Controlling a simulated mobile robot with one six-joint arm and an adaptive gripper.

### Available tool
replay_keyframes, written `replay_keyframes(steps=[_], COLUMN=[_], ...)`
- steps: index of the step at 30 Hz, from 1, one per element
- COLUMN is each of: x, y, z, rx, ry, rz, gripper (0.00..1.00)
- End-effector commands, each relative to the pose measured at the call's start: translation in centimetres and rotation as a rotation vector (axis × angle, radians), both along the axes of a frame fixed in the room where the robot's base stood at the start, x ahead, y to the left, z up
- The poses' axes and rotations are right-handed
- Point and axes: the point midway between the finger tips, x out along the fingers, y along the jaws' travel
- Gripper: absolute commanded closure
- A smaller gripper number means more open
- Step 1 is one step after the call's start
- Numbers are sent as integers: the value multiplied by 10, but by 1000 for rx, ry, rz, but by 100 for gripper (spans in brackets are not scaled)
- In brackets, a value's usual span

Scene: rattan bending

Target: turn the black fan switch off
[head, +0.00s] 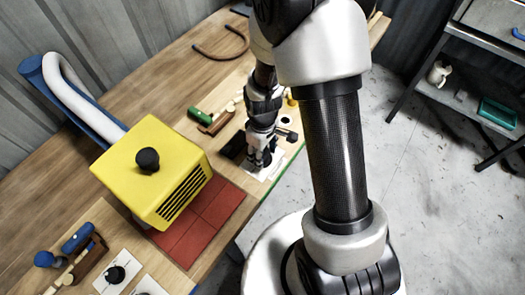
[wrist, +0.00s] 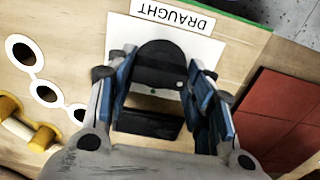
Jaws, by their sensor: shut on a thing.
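The black fan switch (wrist: 160,60) is a dark rounded knob on a white plate (wrist: 120,30) marked DRAUGHT, which reads upside down in the wrist view. My gripper (wrist: 160,88) has its blue-padded fingers on either side of the knob and is shut on it. A small pale dot shows on the knob's near edge. A black block (wrist: 148,122) shows between the fingers, nearer the palm. In the head view my gripper (head: 262,156) is down at the board by the bench's front edge, and it mostly hides the switch.
A yellow box (head: 165,172) with a black top knob and side vents stands on red tiles (head: 213,208), left of my gripper. Other plates with black knobs (head: 115,274) lie at lower left.

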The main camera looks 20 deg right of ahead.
Motion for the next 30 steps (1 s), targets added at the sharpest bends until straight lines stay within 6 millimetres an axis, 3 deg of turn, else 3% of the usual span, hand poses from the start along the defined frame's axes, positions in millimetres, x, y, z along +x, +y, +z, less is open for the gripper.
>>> replay_keyframes(steps=[10, 11, 20, 30], x=[0, 0, 0, 0], y=[0, 0, 0, 0], z=[0, 0, 0, 2], rx=[0, 0, 0, 0], ry=[0, 0, 0, -1], rz=[3, 3, 2, 2], gripper=[76, 51, 32, 32])
